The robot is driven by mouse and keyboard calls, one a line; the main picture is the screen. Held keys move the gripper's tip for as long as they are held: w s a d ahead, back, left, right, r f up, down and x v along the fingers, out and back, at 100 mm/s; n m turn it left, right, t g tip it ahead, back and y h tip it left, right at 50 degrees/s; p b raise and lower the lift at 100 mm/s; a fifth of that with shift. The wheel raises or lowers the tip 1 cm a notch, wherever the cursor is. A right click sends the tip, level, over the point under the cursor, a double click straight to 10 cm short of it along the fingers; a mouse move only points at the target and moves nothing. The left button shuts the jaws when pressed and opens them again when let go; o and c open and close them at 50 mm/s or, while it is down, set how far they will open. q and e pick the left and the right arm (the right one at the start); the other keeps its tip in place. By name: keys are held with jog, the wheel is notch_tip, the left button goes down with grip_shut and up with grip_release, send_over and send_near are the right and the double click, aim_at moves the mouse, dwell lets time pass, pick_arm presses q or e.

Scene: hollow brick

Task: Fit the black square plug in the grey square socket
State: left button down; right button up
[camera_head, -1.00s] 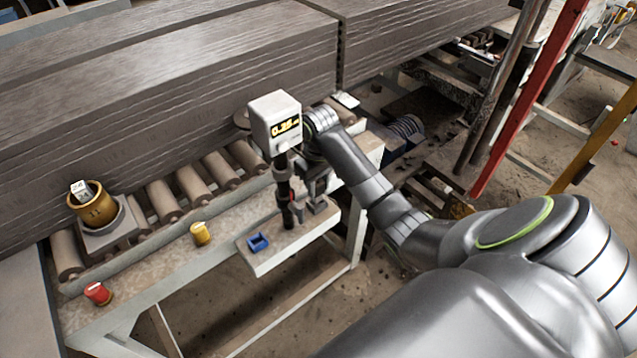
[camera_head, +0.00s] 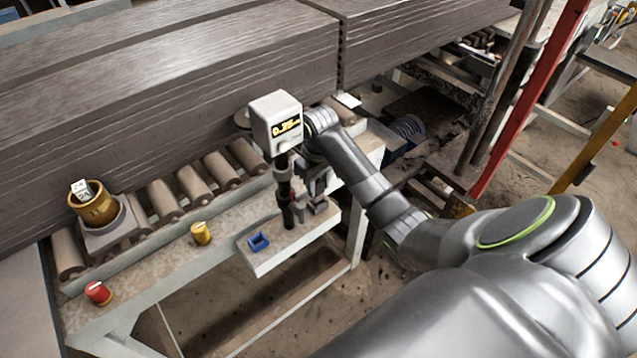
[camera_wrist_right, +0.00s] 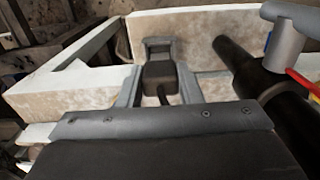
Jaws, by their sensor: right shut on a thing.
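My right gripper (camera_head: 316,193) is partly hidden behind an upright black instrument at the work shelf. In the right wrist view its two grey fingers (camera_wrist_right: 160,92) are shut on the black square plug (camera_wrist_right: 159,73), a small dark block. The grey square socket (camera_wrist_right: 158,43) shows as a grey frame just past the plug, by the pale shelf; in the head view a grey part (camera_head: 318,207) below the gripper seems to be it. Plug and socket overlap in the wrist view, so I cannot tell if the plug is inside. My left gripper is not in view.
The black post (camera_head: 284,190) with a display box (camera_head: 276,122) stands close beside my right gripper. A blue socket (camera_head: 258,242) sits on the shelf (camera_head: 285,252). A yellow piece (camera_head: 201,233), a red piece (camera_head: 98,292) and a brass cup (camera_head: 95,205) stand to the left.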

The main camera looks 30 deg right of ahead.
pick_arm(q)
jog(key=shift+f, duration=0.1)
pick_arm(e)
jog(key=shift+f, duration=1.3)
jog(key=o, duration=1.1)
jog(key=shift+c, duration=0.2)
jog(key=shift+r, duration=0.1)
